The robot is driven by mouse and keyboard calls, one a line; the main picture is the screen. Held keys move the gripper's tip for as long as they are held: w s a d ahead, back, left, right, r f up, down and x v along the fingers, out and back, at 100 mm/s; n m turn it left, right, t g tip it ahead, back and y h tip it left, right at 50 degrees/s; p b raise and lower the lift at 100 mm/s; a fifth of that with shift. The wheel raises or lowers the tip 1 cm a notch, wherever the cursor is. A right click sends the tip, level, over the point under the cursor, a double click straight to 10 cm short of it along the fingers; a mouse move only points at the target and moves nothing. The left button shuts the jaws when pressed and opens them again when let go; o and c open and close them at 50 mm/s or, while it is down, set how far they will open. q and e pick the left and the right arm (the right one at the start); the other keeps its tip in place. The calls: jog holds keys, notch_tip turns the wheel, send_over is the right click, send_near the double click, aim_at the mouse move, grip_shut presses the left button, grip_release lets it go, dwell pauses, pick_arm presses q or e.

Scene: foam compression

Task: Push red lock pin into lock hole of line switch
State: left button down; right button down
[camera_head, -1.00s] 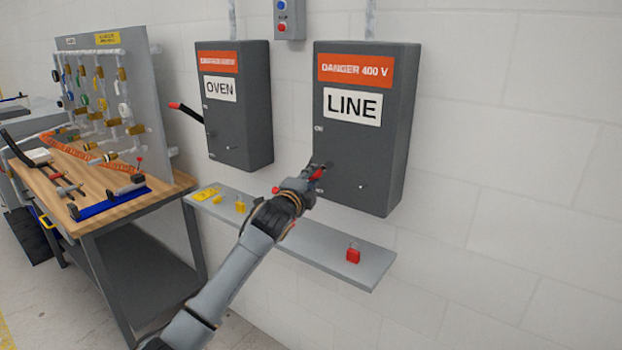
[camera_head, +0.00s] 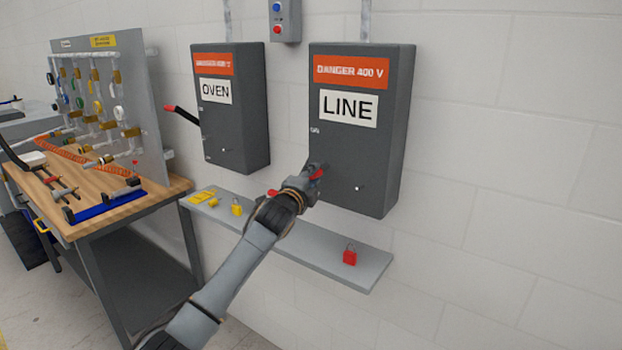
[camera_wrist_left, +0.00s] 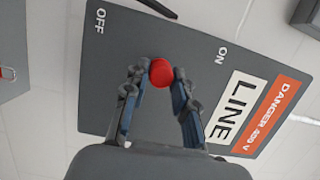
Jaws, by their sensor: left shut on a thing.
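The line switch (camera_head: 345,150) is a grey box on the wall with LINE and DANGER 400 V labels; it also fills much of the left wrist view (camera_wrist_left: 150,40). My left gripper (camera_head: 315,172) is at the lower left of its front face. In the left wrist view its two fingers are closed around a round red piece (camera_wrist_left: 161,73), apparently the red lock pin. Some red (camera_head: 319,174) shows at the fingertips in the head view. My right gripper is not in view.
The oven switch (camera_head: 230,135), with a red-tipped lever, is to the left. A workbench (camera_head: 100,190) stands further left. The wall at right is clear.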

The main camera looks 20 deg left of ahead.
pick_arm(q)
jog(key=shift+w+d, duration=0.15)
jog(key=shift+w, duration=0.25)
jog(key=c, duration=1)
grip_release()
jog(key=s+a+p, duration=0.2)
jog(key=s+p, duration=0.1)
jog(key=s, duration=0.2)
jog(key=shift+s, duration=0.35)
dwell(0.4)
